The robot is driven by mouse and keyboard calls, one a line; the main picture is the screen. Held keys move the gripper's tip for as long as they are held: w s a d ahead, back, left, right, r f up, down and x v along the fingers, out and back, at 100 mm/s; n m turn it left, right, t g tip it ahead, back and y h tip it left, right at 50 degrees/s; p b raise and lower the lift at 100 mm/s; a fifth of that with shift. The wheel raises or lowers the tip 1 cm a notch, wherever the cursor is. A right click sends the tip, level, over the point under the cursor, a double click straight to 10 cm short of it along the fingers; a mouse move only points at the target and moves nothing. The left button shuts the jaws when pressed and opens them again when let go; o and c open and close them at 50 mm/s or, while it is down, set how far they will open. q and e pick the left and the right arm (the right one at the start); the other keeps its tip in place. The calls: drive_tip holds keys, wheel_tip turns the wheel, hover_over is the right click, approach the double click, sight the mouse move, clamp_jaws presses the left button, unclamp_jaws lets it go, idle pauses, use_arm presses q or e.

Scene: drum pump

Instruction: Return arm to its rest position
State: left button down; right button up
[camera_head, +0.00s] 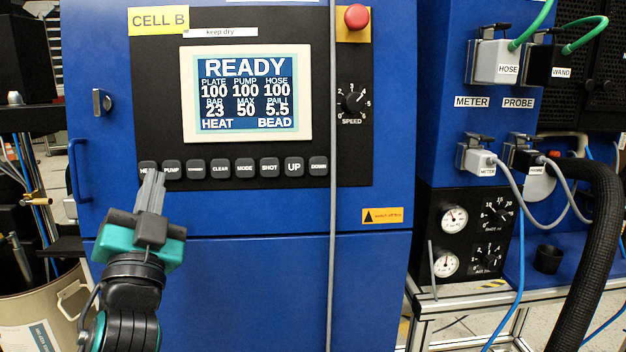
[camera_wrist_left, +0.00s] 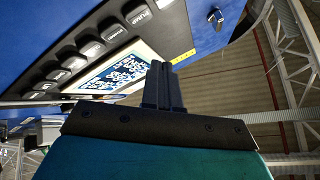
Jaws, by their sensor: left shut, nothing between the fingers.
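My left gripper (camera_head: 152,182) is shut and empty. In the head view its fingertips are in front of the left end of the button row, over the lower parts of the HEAT and PUMP buttons (camera_head: 171,168). I cannot tell whether the tips touch a button. In the left wrist view the closed fingers (camera_wrist_left: 162,85) point up past the panel and its screen. The screen (camera_head: 246,93) reads READY, with PLATE, PUMP and HOSE at 100. My right gripper is not in view.
The blue cabinet (camera_head: 240,290) fills the middle, with a red stop button (camera_head: 357,17) and a SPEED knob (camera_head: 353,99). A grey cable hangs down its front. At right are HOSE and METER connectors, gauges (camera_head: 454,220) and a thick black hose (camera_head: 597,250). A drum (camera_head: 45,315) stands lower left.

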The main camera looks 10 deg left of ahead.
use_arm(q)
drive_tip(key=d+f+g+h+p, duration=0.3)
drive_tip(key=f, duration=0.7)
drive_tip(key=d+f+g+h+p, duration=0.2)
drive_tip(key=d+f+g+h, duration=0.15)
drive_tip(key=f, duration=0.55)
drive_tip(key=s+d+f+g+h+p, duration=0.1)
drive_tip(key=s+d+f+g+p, duration=0.1)
drive_tip(key=s+f, duration=0.6)
drive_tip(key=s+d+f+n+g+h+p, duration=0.1)
drive_tip(key=s+d+f+g+h+p, duration=0.1)
drive_tip(key=s+f, duration=0.5)
wheel_tip(320, 180, down, 3)
drive_tip(key=shift+s+d+r+g, duration=0.15)
drive_tip(key=shift+s+d+g, duration=0.3)
drive_tip(key=shift+g, duration=0.7)
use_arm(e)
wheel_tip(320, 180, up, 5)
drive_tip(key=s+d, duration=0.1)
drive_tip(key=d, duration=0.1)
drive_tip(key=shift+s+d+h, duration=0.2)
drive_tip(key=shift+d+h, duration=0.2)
use_arm(q)
drive_tip(key=shift+w, duration=0.1)
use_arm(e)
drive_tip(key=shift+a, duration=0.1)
